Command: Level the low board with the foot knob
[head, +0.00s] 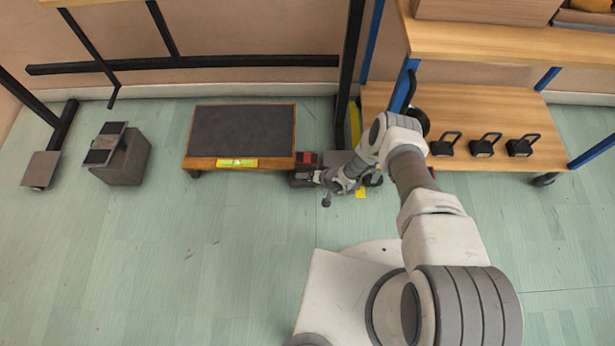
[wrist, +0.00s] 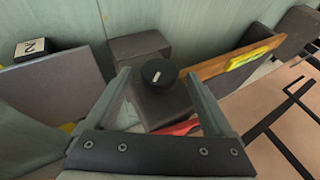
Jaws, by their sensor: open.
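The low board (head: 240,128) is a dark slab with a wooden edge, near the wall in the head view. A yellow-green spirit level (head: 236,162) sits on its front edge; its bubble is too small to read. In the wrist view the wooden edge (wrist: 215,66) and the level (wrist: 250,57) are at the upper right. The round black foot knob (wrist: 158,73), with a white mark, lies between my open fingers. My gripper (wrist: 158,85) shows a finger on each side of it; contact is not clear. In the head view my gripper (head: 305,179) is by the board's right front corner, hiding the knob.
A red-topped dark part (head: 307,160) is at the board's right front corner. A grey block (head: 124,162) with a plate on top stands left. A wooden shelf unit (head: 550,155) with several black-handled items is right. Black metal frames stand along the wall. The front floor is clear.

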